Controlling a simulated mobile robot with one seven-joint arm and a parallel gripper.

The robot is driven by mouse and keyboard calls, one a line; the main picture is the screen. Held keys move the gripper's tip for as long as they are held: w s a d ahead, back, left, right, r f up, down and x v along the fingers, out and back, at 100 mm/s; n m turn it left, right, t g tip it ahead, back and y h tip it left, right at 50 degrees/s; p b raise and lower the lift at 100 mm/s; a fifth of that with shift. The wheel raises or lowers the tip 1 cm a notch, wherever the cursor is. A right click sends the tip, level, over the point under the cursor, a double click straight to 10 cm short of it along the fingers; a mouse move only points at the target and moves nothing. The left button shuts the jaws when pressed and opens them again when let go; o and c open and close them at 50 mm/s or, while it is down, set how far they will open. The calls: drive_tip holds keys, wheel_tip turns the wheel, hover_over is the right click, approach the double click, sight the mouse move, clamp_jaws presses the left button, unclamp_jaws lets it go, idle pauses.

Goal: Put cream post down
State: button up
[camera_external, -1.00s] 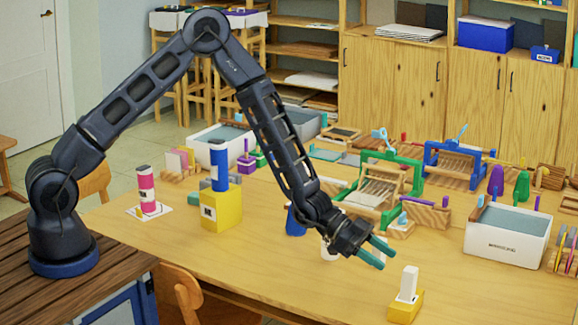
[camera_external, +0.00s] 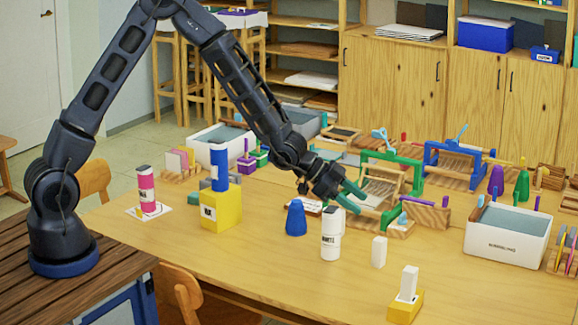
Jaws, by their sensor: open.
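A cream post (camera_external: 379,252) stands upright on the bare wooden table (camera_external: 270,265), right of a white bottle with a dark label (camera_external: 331,240). A similar pale post (camera_external: 408,284) stands on a small yellow block (camera_external: 404,307) nearer the front edge. My gripper (camera_external: 355,197) is open and empty, with its green fingers pointing right. It is above and to the left of the cream post in the picture and apart from it.
A blue cone-like piece (camera_external: 296,218) stands left of the bottle. A yellow block (camera_external: 221,209) bears a blue cylinder (camera_external: 219,168); a pink cylinder (camera_external: 147,190) is farther left. Green (camera_external: 392,168) and blue (camera_external: 456,160) frames and a white bin (camera_external: 508,238) stand behind right.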

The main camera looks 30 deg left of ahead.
drive_tip(key=w+a+r+n+t+y, duration=0.25)
drive_tip(key=a+r, duration=0.25)
drive_tip(key=a, duration=0.4)
drive_tip(key=w+a+r+n+t+y, duration=0.1)
drive_tip(key=w+a+r+y, duration=0.15)
drive_tip(key=a+r, duration=0.5)
drive_tip(key=s+a+r+n+y, duration=0.15)
drive_tip(key=a+r, duration=0.25)
drive_tip(key=a, duration=0.6)
drive_tip(key=s+a+r+n+y, duration=0.1)
drive_tip(key=a+r+n+y, duration=0.15)
drive_tip(key=a, duration=0.65)
drive_tip(key=s+a+r+n+y, duration=0.1)
drive_tip(key=s+a+r+n, duration=0.15)
drive_tip(key=s+a, duration=0.45)
drive_tip(key=s+a+r+n+y, duration=0.15)
drive_tip(key=s+a+r, duration=0.3)
drive_tip(key=a, duration=0.45)
drive_tip(key=s+a+n+g, duration=0.1)
drive_tip(key=s+a+n, duration=0.1)
drive_tip(key=s, duration=0.6)
drive_tip(key=s+a+n+g, duration=0.1)
drive_tip(key=s+a, duration=0.3)
drive_tip(key=s, duration=0.4)
drive_tip(key=shift+s+a+f+n+h, duration=0.25)
drive_tip(key=shift+s+n+h, duration=0.15)
drive_tip(key=shift+n, duration=0.35)
